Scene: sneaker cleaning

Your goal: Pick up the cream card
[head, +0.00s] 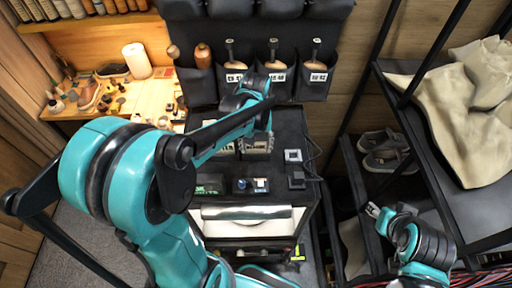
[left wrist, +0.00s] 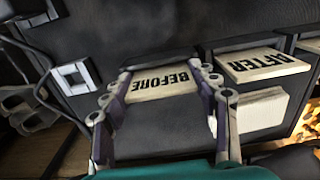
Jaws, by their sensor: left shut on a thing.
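A cream card lettered BEFORE (left wrist: 163,85) lies between the two fingers of my left gripper (left wrist: 162,82) in the left wrist view. The fingers are shut on its sides. In the head view the left gripper (head: 258,138) reaches over the black cart top, and the card (head: 257,148) shows partly beneath it. A second cream card lettered AFTER (left wrist: 262,64) lies beside it, outside the fingers. My right gripper (head: 374,211) is small at the right of the head view; its jaw opening is unclear.
The black cart top (head: 288,130) also holds a small white-framed square item (head: 293,156) and other small items near the front. Brushes stand in labelled pockets (head: 276,84) behind.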

